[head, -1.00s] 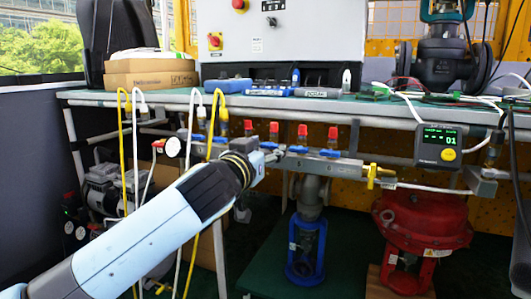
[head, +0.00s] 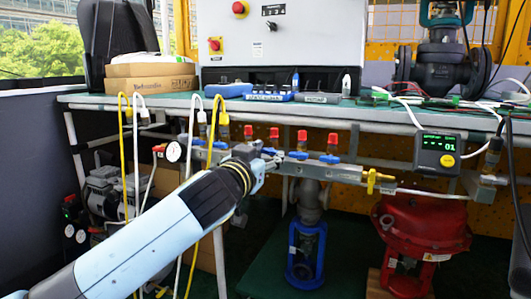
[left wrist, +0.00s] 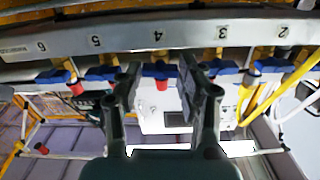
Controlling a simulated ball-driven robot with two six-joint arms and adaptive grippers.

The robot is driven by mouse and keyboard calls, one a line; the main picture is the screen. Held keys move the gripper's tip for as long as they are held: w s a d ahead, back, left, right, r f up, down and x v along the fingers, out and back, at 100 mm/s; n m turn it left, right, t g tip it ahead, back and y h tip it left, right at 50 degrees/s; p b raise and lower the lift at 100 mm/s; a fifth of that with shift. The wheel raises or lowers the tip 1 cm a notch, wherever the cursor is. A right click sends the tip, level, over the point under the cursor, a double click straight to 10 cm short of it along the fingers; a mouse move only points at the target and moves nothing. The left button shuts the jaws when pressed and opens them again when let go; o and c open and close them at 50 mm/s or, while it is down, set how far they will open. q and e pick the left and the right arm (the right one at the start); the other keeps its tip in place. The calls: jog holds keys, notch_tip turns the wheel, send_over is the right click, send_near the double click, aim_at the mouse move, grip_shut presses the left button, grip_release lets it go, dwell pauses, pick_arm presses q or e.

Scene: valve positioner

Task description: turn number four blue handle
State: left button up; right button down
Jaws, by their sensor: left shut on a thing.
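The manifold bar (head: 345,172) carries a row of valves with blue handles and red caps. In the left wrist view the bar (left wrist: 120,38) bears printed numbers. The number four blue handle (left wrist: 160,70) lies below its mark, with a red cap under it. My left gripper (left wrist: 155,85) has one finger on each side of this handle and is shut on it. In the head view my left gripper (head: 268,162) reaches the bar from the front left, and hides part of the valve there. My right gripper is not in view.
Neighbouring blue handles (left wrist: 103,73) and (left wrist: 220,67) sit close on both sides. Yellow and white hoses (head: 211,125) hang left of the gripper. A yellow valve (head: 373,180) and a positioner display (head: 437,152) are to the right. The bench (head: 180,101) overhangs the bar.

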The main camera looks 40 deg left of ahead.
pick_arm(q)
jog(key=shift+r+m+p, duration=0.2)
jog(key=shift+m+p, duration=0.35)
jog(key=shift+m, duration=0.25)
jog(key=m+p, duration=0.2)
jog(key=m, duration=0.1)
jog(key=shift+m, duration=0.3)
jog(key=m+p, duration=0.1)
jog(key=m, duration=0.1)
jog(key=shift+m, duration=0.4)
jog(key=m+p, duration=0.2)
jog(key=m, duration=0.4)
jog(key=shift+f+p, duration=0.1)
jog(key=shift+p, duration=0.25)
jog(key=shift+f+m+p, duration=0.1)
jog(key=shift+m+p, duration=0.35)
jog(key=shift+m, duration=1.05)
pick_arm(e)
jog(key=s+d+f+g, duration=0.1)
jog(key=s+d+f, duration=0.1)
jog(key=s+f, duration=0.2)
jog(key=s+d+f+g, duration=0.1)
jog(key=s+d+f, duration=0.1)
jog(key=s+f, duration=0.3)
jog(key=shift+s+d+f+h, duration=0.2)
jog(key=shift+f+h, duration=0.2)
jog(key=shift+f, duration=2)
